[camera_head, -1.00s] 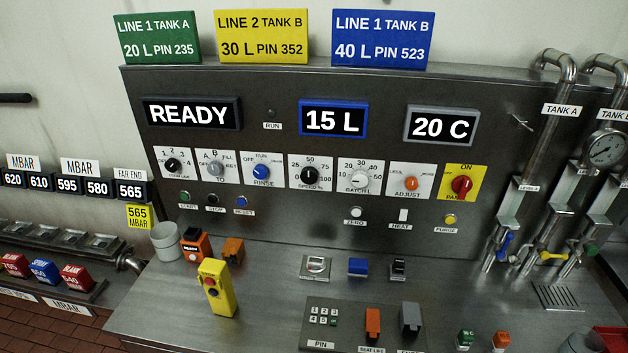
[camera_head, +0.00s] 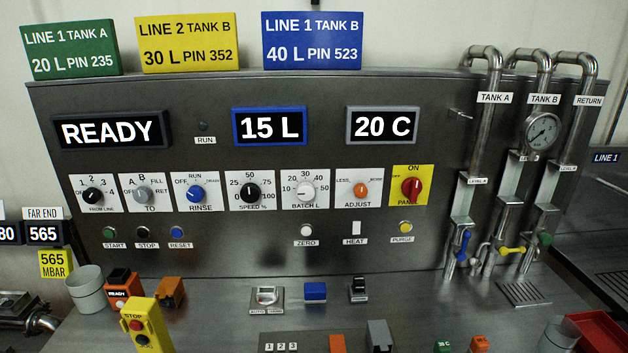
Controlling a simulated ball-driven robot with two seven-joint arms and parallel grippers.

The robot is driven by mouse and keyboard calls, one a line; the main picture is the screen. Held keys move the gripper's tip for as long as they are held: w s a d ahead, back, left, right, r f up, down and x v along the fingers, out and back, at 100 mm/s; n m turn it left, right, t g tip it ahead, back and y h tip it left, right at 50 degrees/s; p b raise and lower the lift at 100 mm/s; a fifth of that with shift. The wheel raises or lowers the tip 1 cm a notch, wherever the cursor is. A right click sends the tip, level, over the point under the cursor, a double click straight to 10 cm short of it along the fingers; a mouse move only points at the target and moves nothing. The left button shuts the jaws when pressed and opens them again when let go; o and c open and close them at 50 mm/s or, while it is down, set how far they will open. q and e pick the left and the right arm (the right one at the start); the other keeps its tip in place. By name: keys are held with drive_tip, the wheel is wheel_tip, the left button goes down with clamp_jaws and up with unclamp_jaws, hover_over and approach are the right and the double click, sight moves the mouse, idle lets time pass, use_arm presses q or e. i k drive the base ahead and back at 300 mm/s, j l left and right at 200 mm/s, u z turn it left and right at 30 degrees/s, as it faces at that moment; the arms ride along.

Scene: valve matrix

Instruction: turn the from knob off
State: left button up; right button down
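The from knob (camera_head: 93,195) is a small black rotary knob on a white plate at the left end of the knob row, labelled FROM LINE. Its plate carries the marks OFF, 1, 2, 3 and 4. The pointer is too small to read with certainty. The steel panel (camera_head: 330,145) bears it, below the READY display (camera_head: 112,130). Neither of my grippers is in view, and nothing covers the knob.
The TO knob (camera_head: 143,195) and the blue RINSE knob (camera_head: 196,194) sit just to the right. START (camera_head: 110,233) and STOP buttons lie below. A yellow stop pendant (camera_head: 147,325), an orange READY box (camera_head: 121,287) and a grey cup (camera_head: 87,289) stand on the counter below.

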sight(92, 195)
drive_tip(key=u, duration=1.25)
